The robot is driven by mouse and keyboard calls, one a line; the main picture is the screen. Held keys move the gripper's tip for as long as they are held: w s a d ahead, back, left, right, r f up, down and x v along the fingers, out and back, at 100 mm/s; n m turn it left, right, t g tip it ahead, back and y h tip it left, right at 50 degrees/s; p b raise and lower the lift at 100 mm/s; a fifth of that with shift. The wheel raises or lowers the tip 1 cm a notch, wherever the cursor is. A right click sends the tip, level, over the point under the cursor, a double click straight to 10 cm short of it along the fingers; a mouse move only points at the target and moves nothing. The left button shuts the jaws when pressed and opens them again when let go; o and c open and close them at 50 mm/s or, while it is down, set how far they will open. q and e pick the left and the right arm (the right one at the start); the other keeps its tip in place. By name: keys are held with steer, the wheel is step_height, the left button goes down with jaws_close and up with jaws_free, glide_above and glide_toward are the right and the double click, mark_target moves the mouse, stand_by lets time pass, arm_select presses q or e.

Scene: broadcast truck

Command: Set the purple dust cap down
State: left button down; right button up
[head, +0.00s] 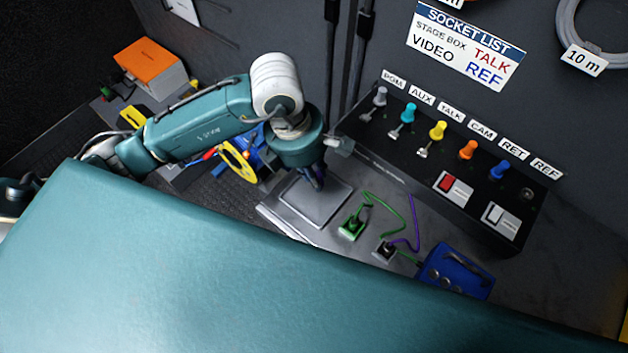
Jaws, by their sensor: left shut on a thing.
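My left gripper (316,184) points down over a grey square tray (335,203) on the bench. It is shut on a small dark, purplish thing at its fingertips, taken to be the purple dust cap. The fingers hide most of it, and I cannot tell whether it touches the tray. My right gripper is not in view.
Behind stands a sloped black socket panel (400,165) with several coloured plugs and two switches. Right of the tray are a green block (351,229), a small dark block (385,250), loose green and purple cords (417,232), and a blue box (455,272). An orange-topped box (150,60) stands back left.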

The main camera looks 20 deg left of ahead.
arm_select(q)
step_height(320, 180, down, 4)
stand_by(0.4)
steer(key=shift+f, duration=0.2)
steer(key=c, duration=1.7)
jaws_free()
steer(key=shift+r, duration=0.1)
steer(key=shift+c, duration=0.2)
steer(key=shift+o, duration=0.8)
